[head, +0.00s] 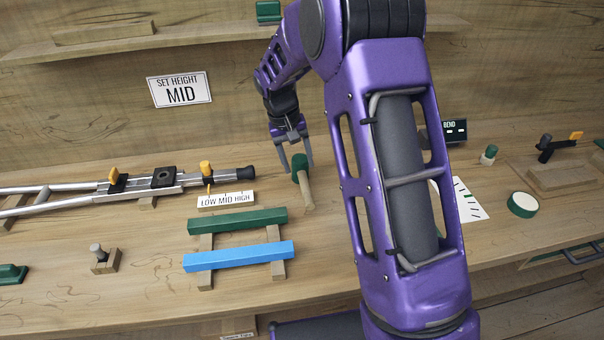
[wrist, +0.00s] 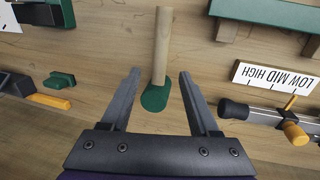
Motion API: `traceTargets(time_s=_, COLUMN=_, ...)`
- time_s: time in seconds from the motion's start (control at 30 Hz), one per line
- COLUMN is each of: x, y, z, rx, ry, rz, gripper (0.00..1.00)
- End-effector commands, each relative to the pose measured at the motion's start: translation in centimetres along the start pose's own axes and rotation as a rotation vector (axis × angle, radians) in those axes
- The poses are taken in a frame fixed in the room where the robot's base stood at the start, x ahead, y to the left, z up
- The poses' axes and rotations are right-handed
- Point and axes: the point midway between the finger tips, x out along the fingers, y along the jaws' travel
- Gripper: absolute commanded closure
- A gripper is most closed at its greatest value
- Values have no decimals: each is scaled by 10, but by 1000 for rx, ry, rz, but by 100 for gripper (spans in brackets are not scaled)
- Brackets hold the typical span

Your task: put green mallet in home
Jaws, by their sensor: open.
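The green mallet (head: 308,195) lies on the wooden workbench, with a green head and a pale wooden handle. In the head view its handle points toward the front of the bench. My gripper (head: 297,168) is open, pointing down at the mallet's head. In the wrist view the mallet (wrist: 162,45) lies between the two spread fingers of my gripper (wrist: 159,74), with a gap on each side. The fingers do not grip it. I cannot tell which place is the home.
Left of the mallet lie a crutch (head: 185,180) with yellow pins and a LOW MID HIGH label (head: 226,200). Green (head: 237,221) and blue (head: 238,256) bars rest on wooden supports in front. A shelf (head: 90,48) runs behind. My arm hides part of the bench.

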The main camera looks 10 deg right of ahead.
Motion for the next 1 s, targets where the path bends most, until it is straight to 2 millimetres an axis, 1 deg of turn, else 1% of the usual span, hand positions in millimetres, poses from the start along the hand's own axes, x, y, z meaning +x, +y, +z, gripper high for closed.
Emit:
traceTargets(time_s=0.03, x=-13, y=0, z=-1, rx=0, ry=4, rz=0, gripper=38)
traceTargets(time_s=0.1, x=-25, y=0, z=-1, rx=0, ry=3, rz=0, gripper=38)
traceTargets(time_s=0.23, x=-40, y=0, z=0, rx=1, ry=1, rz=0, gripper=38)
traceTargets(time_s=0.4, x=-49, y=0, z=0, rx=1, ry=0, rz=-1, gripper=38)
traceTargets(time_s=0.83, x=-50, y=0, z=-1, rx=-1, ry=6, rz=1, gripper=38)
traceTargets(time_s=0.93, x=-61, y=4, z=-8, rx=-15, ry=53, rz=12, gripper=38)
traceTargets(time_s=0.97, x=-68, y=6, z=-13, rx=-22, ry=80, rz=18, gripper=38)
traceTargets(time_s=1.0, x=-80, y=10, z=-19, rx=-35, ry=125, rz=27, gripper=38)
